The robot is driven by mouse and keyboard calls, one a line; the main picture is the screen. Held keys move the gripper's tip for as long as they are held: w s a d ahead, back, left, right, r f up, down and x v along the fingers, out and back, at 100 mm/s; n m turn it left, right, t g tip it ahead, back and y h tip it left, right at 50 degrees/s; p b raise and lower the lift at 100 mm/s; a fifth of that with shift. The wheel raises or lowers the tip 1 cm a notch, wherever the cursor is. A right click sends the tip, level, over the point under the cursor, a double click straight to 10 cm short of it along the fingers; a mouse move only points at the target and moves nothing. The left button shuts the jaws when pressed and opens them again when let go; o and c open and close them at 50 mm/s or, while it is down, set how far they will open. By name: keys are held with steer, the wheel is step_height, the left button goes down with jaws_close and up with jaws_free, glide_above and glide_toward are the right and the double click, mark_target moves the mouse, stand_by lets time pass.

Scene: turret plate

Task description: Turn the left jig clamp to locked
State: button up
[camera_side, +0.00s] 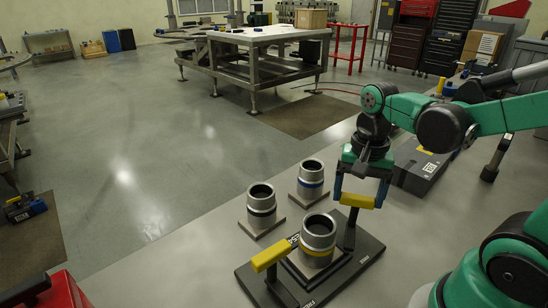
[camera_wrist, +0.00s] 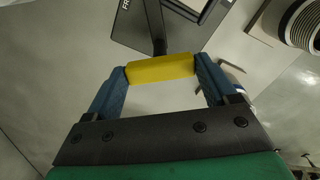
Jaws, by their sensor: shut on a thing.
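A black plate (camera_side: 368,258) carries two clamps with yellow handle bars. My gripper (camera_side: 360,192) is shut on the yellow clamp handle (camera_side: 352,200) at the picture's right, its blue fingers at the bar's two ends. In the wrist view this handle (camera_wrist: 160,69) lies crosswise between my fingertips, with a dark lever running from it to the plate (camera_wrist: 130,22). The other yellow handle (camera_side: 272,254) stands apart at the plate's left side. Partly cut-off FREE lettering shows on the plate. I cannot tell which lock mark the held lever faces.
A metal cylinder with a yellow band (camera_side: 318,240) stands on the plate between the handles, close to my gripper. Cylinders with a black band (camera_side: 262,207) and a blue band (camera_side: 311,180) stand behind. A grey case (camera_side: 420,168) lies behind my gripper. The bench's left is clear.

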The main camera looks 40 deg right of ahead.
steer(key=m, duration=0.3)
steer(key=shift+m, duration=2.1)
steer(key=o, duration=1.1)
steer(key=shift+r, duration=0.1)
steer(key=shift+r, duration=2.7)
